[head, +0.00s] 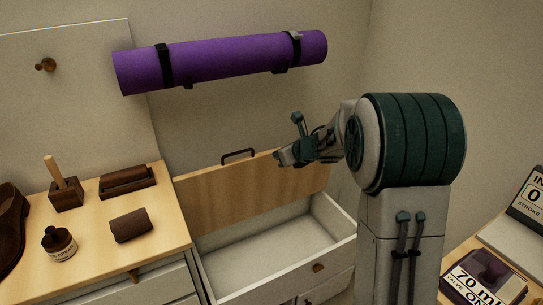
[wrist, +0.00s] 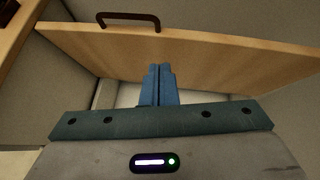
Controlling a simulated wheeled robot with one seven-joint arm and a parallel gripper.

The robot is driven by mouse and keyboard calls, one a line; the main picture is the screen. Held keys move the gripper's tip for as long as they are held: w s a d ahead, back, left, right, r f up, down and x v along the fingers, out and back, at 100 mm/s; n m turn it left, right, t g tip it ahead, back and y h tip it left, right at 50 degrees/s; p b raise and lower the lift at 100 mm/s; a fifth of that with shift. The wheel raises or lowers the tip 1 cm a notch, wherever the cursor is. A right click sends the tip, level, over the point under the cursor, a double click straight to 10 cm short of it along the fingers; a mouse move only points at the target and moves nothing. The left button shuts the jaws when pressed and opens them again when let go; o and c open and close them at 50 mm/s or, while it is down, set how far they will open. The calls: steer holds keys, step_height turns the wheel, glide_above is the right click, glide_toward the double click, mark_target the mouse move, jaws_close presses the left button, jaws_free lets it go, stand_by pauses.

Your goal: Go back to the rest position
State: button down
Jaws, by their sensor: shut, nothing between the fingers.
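My gripper (wrist: 157,72) is in the wrist view with its two blue fingers together and nothing between them. In the head view my gripper (head: 279,159) is at the end of my bent arm, in front of the upper part of a wooden panel (head: 230,200). The panel stands tilted up behind an open white compartment (head: 265,262) and has a dark handle (head: 238,155) on its top edge. The panel also fills the upper wrist view (wrist: 220,50), with its handle at the top left. I cannot tell whether the fingers touch the panel.
At left a wooden counter (head: 97,218) carries a brush in a block (head: 65,190), a dark tray (head: 127,182), a brown roll (head: 131,225) and a small jar (head: 59,244). A purple mat (head: 222,62) hangs on the wall above. A boxed item (head: 487,279) lies at lower right.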

steer(key=s+d+r+m+h+p, duration=0.5)
steer(key=r+m, duration=0.3)
steer(key=m, duration=0.4)
steer(key=s+d+r+m+h+p, duration=0.4)
steer(key=s+r+m, duration=0.3)
steer(key=m, duration=0.4)
steer(key=s+a+m+g+y+p, duration=0.1)
steer(key=s+m+g+p, duration=0.2)
steer(key=s+m, duration=0.7)
steer(key=s+a+m+g+y+p, duration=0.2)
steer(key=s+m, duration=0.8)
steer(key=s, duration=0.5)
steer(key=shift+a+g+p, duration=0.25)
steer(key=shift+g+p, duration=0.45)
steer(key=shift+g, duration=0.2)
